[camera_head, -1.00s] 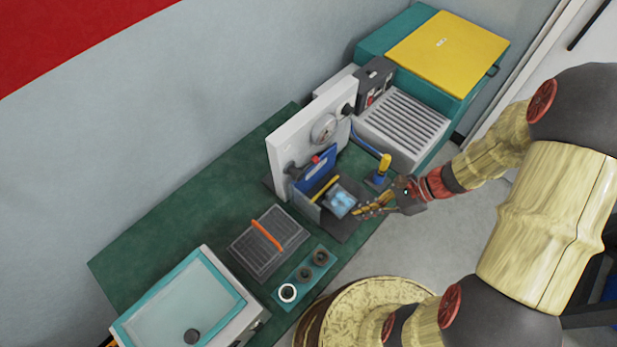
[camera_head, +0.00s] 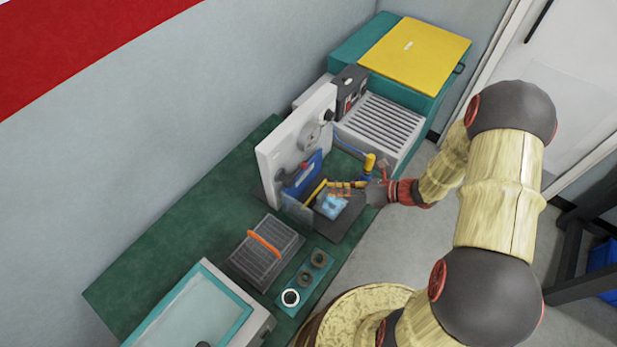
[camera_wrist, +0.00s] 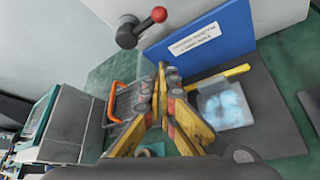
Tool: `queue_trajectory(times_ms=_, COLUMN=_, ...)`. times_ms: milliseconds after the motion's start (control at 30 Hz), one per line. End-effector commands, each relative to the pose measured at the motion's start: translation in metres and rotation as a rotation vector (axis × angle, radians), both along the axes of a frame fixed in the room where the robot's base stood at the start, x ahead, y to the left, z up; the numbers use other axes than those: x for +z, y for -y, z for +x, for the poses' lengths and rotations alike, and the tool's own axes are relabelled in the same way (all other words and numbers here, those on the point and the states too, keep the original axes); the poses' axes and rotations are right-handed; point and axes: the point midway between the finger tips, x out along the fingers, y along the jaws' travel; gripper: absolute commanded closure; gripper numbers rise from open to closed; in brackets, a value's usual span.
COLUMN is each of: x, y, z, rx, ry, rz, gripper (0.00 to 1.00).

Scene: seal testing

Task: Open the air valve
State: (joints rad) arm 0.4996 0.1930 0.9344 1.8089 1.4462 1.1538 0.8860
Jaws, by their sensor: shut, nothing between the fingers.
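A dark valve-like fitting (camera_wrist: 126,34) with a red ball-tipped lever (camera_wrist: 159,14) projects at the top of the wrist view. In the head view, its red tip (camera_head: 304,165) shows small on the front of a white upright panel (camera_head: 268,165). I cannot tell for certain that this fitting is the air valve, nor whether it is open. My gripper (camera_wrist: 162,68) is shut and empty, its fingertips together below the red tip in the wrist view and apart from it. In the head view my gripper (camera_head: 333,185) reaches in from the right above the fixture.
A blue plate (camera_wrist: 205,38) with a white label stands close beside the fingers. A yellow bar (camera_wrist: 232,73) and a light-blue pouch-like item (camera_wrist: 222,105) lie near. A yellow-topped post (camera_head: 369,163) stands close to my wrist. A grey tray (camera_head: 262,258) with an orange handle sits left.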

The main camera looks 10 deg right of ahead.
Motion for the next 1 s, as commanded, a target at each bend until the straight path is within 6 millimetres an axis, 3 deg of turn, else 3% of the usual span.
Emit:
queue_trajectory(times_ms=267, x=-0.007, y=-0.015, z=0.007, rx=0.005, ry=0.002, rz=-0.001, gripper=1.00)
queue_trajectory(times_ms=700, x=-0.043, y=-0.083, z=0.040, rx=0.006, ry=0.001, rz=0.000, gripper=1.00)
queue_trajectory(times_ms=1000, x=-0.013, y=-0.072, z=0.059, rx=0.002, ry=0.003, rz=-0.002, gripper=1.00)
